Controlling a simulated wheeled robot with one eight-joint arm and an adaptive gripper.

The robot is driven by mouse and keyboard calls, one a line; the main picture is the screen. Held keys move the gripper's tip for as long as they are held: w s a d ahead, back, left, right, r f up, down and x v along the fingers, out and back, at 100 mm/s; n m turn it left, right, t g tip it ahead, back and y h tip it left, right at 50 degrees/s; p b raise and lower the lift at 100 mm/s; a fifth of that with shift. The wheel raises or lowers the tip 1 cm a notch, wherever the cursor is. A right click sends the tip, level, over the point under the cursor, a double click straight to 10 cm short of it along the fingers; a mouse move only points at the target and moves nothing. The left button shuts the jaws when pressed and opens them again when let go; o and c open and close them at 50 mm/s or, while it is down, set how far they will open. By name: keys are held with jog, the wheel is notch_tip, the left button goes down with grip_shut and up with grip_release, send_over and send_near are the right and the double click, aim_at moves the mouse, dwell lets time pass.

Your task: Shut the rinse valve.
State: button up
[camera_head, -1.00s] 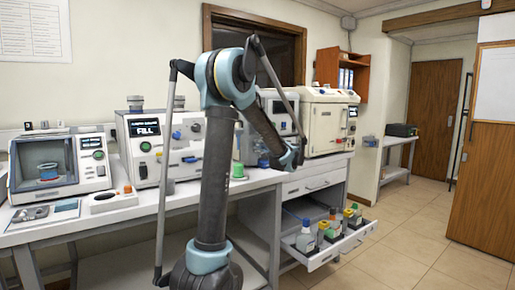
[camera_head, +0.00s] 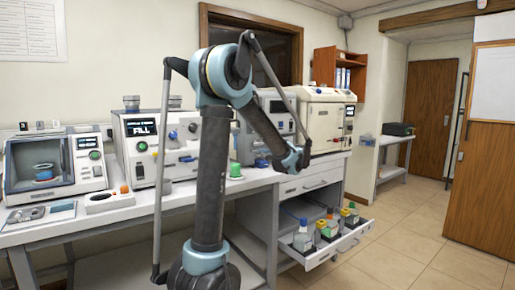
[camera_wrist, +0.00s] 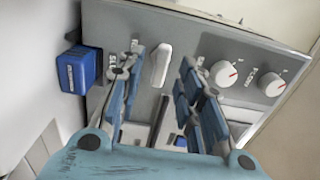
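In the wrist view, my gripper (camera_wrist: 157,88) is open, its two blue-padded fingers apart and nothing held between them. It faces a grey panel (camera_wrist: 195,40). A white upright lever (camera_wrist: 160,65) on this panel shows in the gap between the fingers, beyond them; I cannot tell whether they touch it. I cannot tell whether this lever is the rinse valve, as no label for it is readable. Two white knobs (camera_wrist: 223,73) with red marks sit to the right of the fingers. In the head view, my gripper is not clearly seen past my arm.
A blue block (camera_wrist: 79,70) sticks out left of the panel, close to the left finger. In the head view, a machine (camera_head: 150,165) shows FILL on its display. A drawer with bottles (camera_head: 327,258) stands open below the bench. The floor at right is clear.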

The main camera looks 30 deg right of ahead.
jog(key=s, duration=0.7)
jog(key=shift+d, duration=0.3)
jog(key=shift+s, duration=0.1)
